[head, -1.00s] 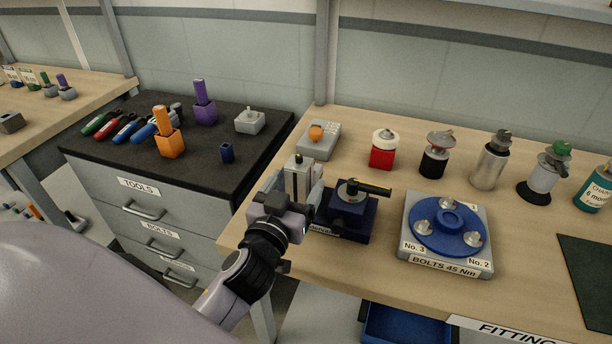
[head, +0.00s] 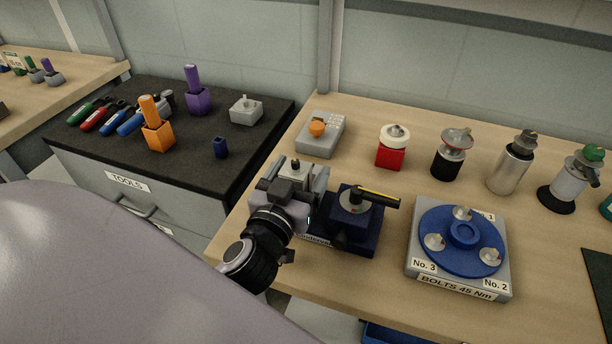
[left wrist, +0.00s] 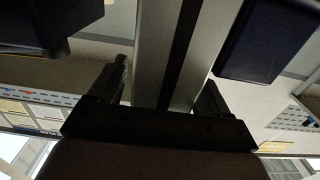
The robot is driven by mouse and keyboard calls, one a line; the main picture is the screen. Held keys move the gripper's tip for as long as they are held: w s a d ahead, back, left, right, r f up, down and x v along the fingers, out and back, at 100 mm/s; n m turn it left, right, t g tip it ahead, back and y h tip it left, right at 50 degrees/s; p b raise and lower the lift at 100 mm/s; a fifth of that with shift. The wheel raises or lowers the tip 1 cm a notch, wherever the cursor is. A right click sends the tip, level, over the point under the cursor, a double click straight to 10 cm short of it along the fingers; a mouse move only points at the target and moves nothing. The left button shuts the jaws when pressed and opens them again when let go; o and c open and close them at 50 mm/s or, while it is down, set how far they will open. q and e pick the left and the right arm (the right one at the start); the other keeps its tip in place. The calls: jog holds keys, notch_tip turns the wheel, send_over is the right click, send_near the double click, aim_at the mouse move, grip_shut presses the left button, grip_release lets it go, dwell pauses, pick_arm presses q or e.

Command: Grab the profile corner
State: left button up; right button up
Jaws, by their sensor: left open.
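The profile corner (head: 294,168) is a grey metal piece standing upright near the left edge of the wooden bench, with a small dark knob on top. My left gripper (head: 292,182) is at it, with the profile between its fingers; it hides the lower part of the piece. In the left wrist view the grey slotted profile (left wrist: 154,45) runs between the two dark fingers (left wrist: 163,95). The fingers are open and stand on either side of it. I cannot tell whether either touches it. My right gripper is not in view.
A dark blue fixture with a yellow-black torque tool (head: 350,225) stands close on the right. A blue bolt disc (head: 470,258) lies further right. A grey box with an orange button (head: 319,138) is behind. A black-topped tool cabinet (head: 185,170) stands left, beyond a gap.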

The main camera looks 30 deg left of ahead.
pick_arm(q)
jog(key=shift+w+a, duration=0.1)
jog(key=shift+w, duration=0.2)
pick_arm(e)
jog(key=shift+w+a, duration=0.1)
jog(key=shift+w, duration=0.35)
pick_arm(q)
jog(key=shift+s, duration=0.1)
grip_shut()
jog(key=shift+r, duration=0.15)
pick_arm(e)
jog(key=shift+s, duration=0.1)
